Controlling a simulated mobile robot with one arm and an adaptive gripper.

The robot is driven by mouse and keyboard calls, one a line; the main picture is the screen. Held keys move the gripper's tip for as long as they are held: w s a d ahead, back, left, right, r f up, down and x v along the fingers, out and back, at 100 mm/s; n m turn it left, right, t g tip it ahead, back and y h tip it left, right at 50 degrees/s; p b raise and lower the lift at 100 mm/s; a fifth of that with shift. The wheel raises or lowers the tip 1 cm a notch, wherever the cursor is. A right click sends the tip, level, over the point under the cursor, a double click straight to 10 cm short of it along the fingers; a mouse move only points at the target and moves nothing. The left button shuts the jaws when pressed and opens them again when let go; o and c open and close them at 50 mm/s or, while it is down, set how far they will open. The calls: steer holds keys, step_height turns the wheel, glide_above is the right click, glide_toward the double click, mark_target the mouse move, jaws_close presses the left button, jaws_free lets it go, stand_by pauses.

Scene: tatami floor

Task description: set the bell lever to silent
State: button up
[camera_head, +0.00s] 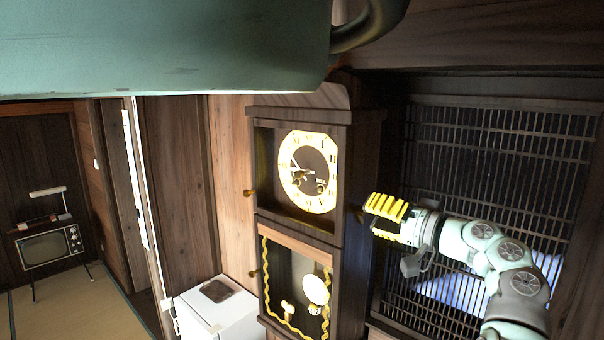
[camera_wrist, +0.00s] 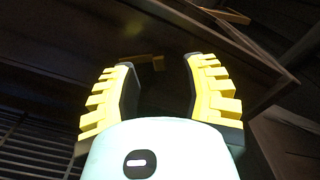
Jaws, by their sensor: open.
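A tall dark wooden clock (camera_head: 350,150) stands in the middle of the head view, with a round cream and gold dial (camera_head: 310,171) and a pendulum behind glass below. A small brass piece on the clock's right side, probably the bell lever (camera_head: 359,216), is just left of my gripper (camera_head: 371,211). In the wrist view a small brass bracket-shaped piece, probably this lever (camera_wrist: 146,62), shows between and beyond the fingertips of my open gripper (camera_wrist: 160,66). The fingers appear apart from it and hold nothing. The lever's setting and any marks cannot be read.
A slatted wooden lattice (camera_head: 480,150) stands behind my arm on the right. A white box-like cabinet (camera_head: 215,308) is left of the clock's lower part. An old television (camera_head: 48,246) stands far left. In the wrist view another brass strip (camera_wrist: 236,16) shows at the top.

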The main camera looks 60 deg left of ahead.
steer(key=shift+p+x, duration=0.65)
steer(key=shift+x, duration=0.65)
steer(key=shift+s, duration=0.15)
steer(key=shift+d, duration=0.1)
jaws_close()
